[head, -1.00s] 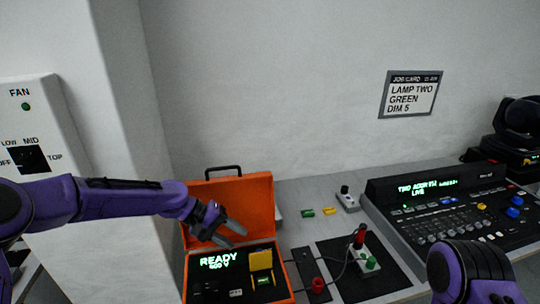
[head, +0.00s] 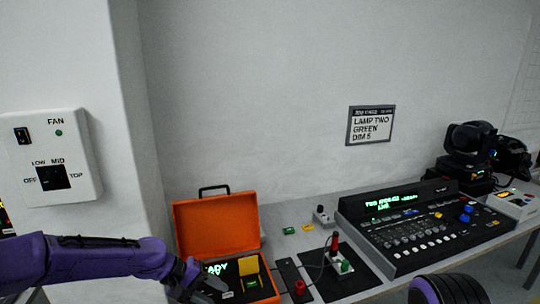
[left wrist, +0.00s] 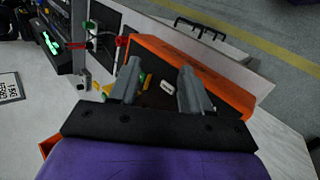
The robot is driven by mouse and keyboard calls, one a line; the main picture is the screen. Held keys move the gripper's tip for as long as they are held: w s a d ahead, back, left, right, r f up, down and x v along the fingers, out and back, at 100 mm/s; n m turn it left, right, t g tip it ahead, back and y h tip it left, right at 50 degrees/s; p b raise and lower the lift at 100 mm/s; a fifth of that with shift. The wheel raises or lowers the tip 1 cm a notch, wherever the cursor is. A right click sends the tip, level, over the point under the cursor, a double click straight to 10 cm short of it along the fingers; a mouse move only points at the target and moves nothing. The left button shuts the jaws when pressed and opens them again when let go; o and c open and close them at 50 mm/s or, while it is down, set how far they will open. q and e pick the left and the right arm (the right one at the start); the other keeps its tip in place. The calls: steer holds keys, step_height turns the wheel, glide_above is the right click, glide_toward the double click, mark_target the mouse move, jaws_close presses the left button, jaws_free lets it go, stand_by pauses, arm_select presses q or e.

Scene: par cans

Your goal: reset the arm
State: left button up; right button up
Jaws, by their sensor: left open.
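My purple left arm comes in from the left in the head view, and its gripper (head: 205,286) is over the front left of the open orange case (head: 215,232). In the left wrist view the gripper (left wrist: 154,84) is open, with nothing between its fingers, and the orange case (left wrist: 215,77) lies beyond it. The case holds a lit green display, partly hidden by my gripper, and a yellow part (head: 249,267). My right arm shows as a purple link at the bottom right of the head view; its gripper is out of frame.
A lighting console (head: 430,230) stands on the bench at right, with lamps (head: 470,140) behind it. A black mat (head: 340,275) carries a red-and-green-knobbed device. Small green (head: 289,230) and yellow (head: 308,228) pieces lie behind. A FAN panel (head: 50,155) and job card (head: 371,125) are on the walls.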

arm_select(q)
steer(key=s+a+f+n+y+b, duration=0.1)
steer(key=s+f+y, duration=0.1)
steer(key=s+f, duration=0.45)
steer(key=s+f+n+y+b, duration=0.1)
steer(key=s+f+y, duration=0.15)
steer(key=f, duration=0.75)
steer(key=s+a+f+y+b, duration=0.1)
steer(key=s+f, duration=0.5)
steer(key=f, duration=0.2)
steer(key=s+a+f+y+b, duration=0.1)
steer(key=s+a+f+y, duration=0.1)
steer(key=s+a, duration=0.4)
steer(key=s+a+f+t+y+b, duration=0.1)
steer(key=s+a+y, duration=0.3)
steer(key=s, duration=0.9)
steer(key=a+f, duration=0.1)
steer(key=a, duration=0.2)
steer(key=shift+s+f+t+b, duration=0.2)
steer(key=shift+t+b, duration=0.1)
arm_select(e)
step_height(320, 180, down, 6)
steer(key=shift+w, duration=0.3)
